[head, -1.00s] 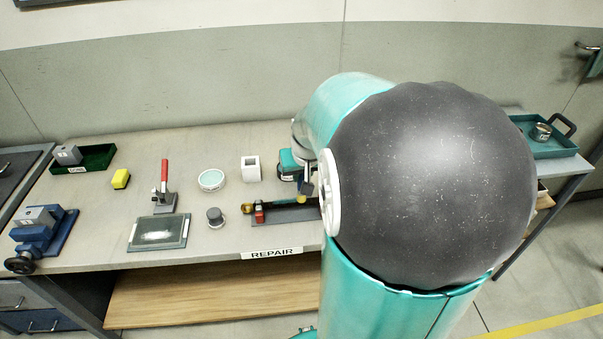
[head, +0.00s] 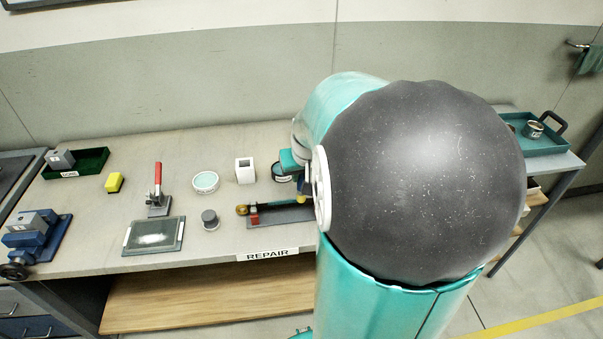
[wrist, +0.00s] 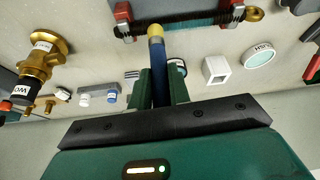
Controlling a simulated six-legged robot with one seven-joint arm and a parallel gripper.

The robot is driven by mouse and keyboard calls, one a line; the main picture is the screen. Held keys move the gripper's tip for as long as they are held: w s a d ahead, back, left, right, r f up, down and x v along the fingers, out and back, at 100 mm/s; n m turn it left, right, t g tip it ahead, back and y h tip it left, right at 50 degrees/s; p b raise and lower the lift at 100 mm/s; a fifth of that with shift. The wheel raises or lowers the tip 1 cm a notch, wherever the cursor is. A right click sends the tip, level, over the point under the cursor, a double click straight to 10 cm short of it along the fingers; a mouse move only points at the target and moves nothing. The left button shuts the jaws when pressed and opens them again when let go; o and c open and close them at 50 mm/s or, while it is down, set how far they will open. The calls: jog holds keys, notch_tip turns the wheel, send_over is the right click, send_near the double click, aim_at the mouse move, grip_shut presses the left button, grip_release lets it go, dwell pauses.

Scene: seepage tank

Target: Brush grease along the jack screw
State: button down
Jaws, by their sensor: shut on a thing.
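The jack screw (wrist: 190,24) is a dark threaded rod between red end blocks, with a brass knob (wrist: 253,13) at one end. In the head view the jack screw (head: 285,212) lies along the bench's front, its right end hidden by my arm. My gripper (wrist: 160,88) is shut on a blue-handled brush (wrist: 158,62) with a yellow tip. In the head view my arm largely hides my gripper. A dark round tin (head: 281,172), possibly the grease, stands behind the screw.
A red-handled clamp (head: 158,190) and a blue vise (head: 38,238) are further left. A brass valve (wrist: 38,60) shows in the wrist view.

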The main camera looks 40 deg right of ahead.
jog(key=shift+a, duration=0.1)
jog(key=shift+w+a, duration=0.3)
jog(key=shift+a, duration=0.1)
jog(key=shift+w+a, duration=0.55)
jog(key=shift+a, duration=0.3)
dwell(0.6)
jog(key=shift+w+a, duration=0.2)
jog(key=shift+a, duration=0.05)
jog(key=shift+w+a, duration=0.3)
jog(key=shift+a, duration=0.1)
dwell(0.3)
jog(key=shift+w+a, duration=0.15)
jog(key=shift+a, duration=0.1)
jog(key=shift+w+a, duration=0.3)
jog(key=shift+a, duration=0.15)
dwell(0.3)
jog(key=shift+w+a, duration=0.2)
jog(key=shift+a, duration=0.1)
jog(key=shift+a, duration=0.1)
